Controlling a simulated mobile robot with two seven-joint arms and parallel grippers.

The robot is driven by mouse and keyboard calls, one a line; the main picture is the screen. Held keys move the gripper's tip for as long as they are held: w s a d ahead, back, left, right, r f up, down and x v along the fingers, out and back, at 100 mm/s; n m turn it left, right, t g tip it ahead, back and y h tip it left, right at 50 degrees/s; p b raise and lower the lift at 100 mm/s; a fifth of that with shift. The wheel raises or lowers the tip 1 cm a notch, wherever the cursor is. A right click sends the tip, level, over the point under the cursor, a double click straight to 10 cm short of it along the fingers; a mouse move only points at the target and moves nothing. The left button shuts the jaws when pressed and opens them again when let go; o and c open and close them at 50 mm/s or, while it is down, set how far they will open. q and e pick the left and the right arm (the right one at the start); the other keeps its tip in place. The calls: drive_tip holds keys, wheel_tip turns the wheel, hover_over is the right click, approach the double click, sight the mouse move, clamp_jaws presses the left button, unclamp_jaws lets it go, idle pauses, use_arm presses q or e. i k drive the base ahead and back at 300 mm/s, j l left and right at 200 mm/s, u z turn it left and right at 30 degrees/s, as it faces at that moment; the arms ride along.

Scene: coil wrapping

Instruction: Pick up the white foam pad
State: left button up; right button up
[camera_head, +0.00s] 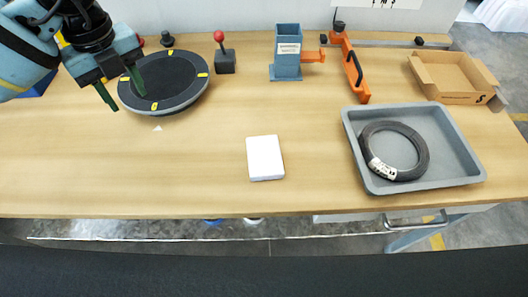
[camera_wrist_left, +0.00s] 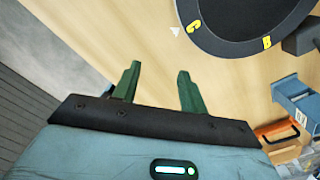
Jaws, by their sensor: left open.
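The white foam pad (camera_head: 265,158) lies flat on the wooden table, near the middle and toward the front edge, in the head view. I cannot make it out in the left wrist view. My left gripper (camera_head: 122,93) is at the upper left of the head view, by the left part of the round dark turntable. Its two green fingers are apart with nothing between them; they also show in the left wrist view (camera_wrist_left: 156,88). It is well to the left of the pad and apart from it. My right gripper is in neither view.
The turntable (camera_head: 176,95) with yellow marks stands at the back left. A red-knobbed lever (camera_head: 224,59), a blue-grey dispenser (camera_head: 288,60) and an orange tool (camera_head: 350,68) stand behind. A grey tray (camera_head: 462,160) holding a dark coil (camera_head: 420,148) is right. The table around the pad is clear.

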sight(265, 160)
drive_tip(key=l+u, duration=0.1)
drive_tip(key=l, duration=0.75)
drive_tip(key=k+l+u, duration=0.1)
drive_tip(key=l, duration=0.75)
